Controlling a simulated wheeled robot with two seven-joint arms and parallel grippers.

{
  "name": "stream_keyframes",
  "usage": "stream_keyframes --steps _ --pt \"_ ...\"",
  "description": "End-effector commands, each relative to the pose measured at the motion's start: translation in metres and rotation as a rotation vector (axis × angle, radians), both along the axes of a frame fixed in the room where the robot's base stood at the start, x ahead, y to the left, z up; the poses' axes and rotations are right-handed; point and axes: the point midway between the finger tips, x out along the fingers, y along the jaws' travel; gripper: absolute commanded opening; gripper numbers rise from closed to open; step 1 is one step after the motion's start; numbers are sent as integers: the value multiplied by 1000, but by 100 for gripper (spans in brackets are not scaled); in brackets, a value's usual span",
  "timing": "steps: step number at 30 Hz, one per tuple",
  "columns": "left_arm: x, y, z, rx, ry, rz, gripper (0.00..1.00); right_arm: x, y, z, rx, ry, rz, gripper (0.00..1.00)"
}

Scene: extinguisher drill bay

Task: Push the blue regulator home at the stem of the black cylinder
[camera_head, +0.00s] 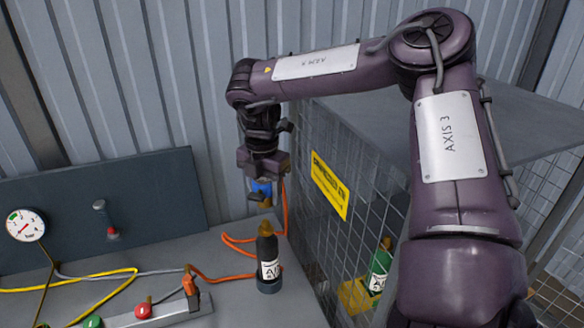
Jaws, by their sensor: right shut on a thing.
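The black cylinder (267,252) stands upright on the bench, with a white label on its side and a brass-coloured stem on top. My right gripper (262,190) points down above it and is shut on the blue regulator (262,187). Only a small part of the regulator shows between the dark fingers, with a brass-coloured bit below it. The regulator is above the stem, with a small gap visible between them. An orange hose (284,215) runs down beside the gripper to the bench. My left gripper is not in view.
A wire mesh cage with a yellow sign (329,185) stands close on the right, holding a green cylinder (380,268). A gauge (26,225) and a red-knobbed lever (106,220) are on the back panel. Yellow and grey hoses and a block (170,312) with coloured knobs lie left.

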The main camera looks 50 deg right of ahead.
Motion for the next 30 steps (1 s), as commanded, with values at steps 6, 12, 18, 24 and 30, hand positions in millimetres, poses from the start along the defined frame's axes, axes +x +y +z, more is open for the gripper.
stream_keyframes --steps 6,12,18,24,30 --pt "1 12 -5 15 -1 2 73 3 4 -6 0 -2 16 24" --pt "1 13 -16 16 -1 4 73 2 3 -21 -2 -2 14 24" --pt "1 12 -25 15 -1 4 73 2 3 -35 -1 -1 13 24" --pt "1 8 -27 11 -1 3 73 2 3 -38 -1 -2 13 24" --pt "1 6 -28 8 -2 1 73 2 3 -39 -2 -2 13 24"
